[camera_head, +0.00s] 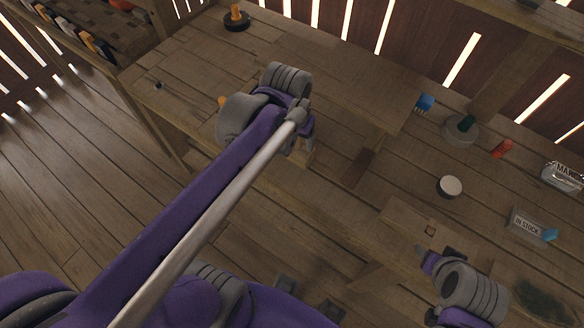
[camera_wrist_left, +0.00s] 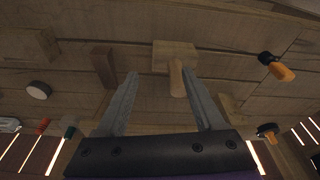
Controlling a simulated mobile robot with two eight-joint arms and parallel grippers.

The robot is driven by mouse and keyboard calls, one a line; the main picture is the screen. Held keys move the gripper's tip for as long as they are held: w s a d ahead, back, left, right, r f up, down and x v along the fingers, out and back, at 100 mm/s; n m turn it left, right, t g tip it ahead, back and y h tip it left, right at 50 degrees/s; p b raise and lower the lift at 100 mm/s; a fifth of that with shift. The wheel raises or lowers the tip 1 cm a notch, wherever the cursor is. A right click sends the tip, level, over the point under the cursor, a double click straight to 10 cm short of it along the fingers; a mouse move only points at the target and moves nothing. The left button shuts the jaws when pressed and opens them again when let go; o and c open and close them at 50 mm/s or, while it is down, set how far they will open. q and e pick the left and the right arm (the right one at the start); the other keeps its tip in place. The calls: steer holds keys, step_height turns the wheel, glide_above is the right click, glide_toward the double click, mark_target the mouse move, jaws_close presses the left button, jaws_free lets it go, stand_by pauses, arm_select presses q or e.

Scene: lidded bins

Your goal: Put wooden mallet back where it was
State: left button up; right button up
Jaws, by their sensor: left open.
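The wooden mallet (camera_wrist_left: 170,53) lies on the workbench in the left wrist view, its pale block head at the top centre and its short handle pointing down toward my gripper. My left gripper (camera_wrist_left: 162,80) is open. Its two fingers stand apart, with the handle end near the right fingertip; nothing is held. In the head view my left gripper (camera_head: 308,148) is over the bench, and my own arm hides the mallet there. My right gripper (camera_head: 432,258) is at the lower right, over the bench's near part; its jaws are too small to read.
A white-topped round tin (camera_head: 449,187), a grey round thing with a green handle (camera_head: 460,128), a red item (camera_head: 501,149) and a labelled box (camera_head: 526,224) stand on the right. An orange-handled tool (camera_wrist_left: 276,67) lies near the mallet. A black disc with orange knob (camera_head: 236,20) is far back.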

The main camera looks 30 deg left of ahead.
arm_select(q)
steer(key=s+d+f+m+t, duration=0.1)
steer(key=s+d+f+t, duration=0.2)
steer(key=s+f, duration=0.2)
steer(key=s, duration=0.3)
steer(key=shift+f, duration=0.1)
stand_by(0.8)
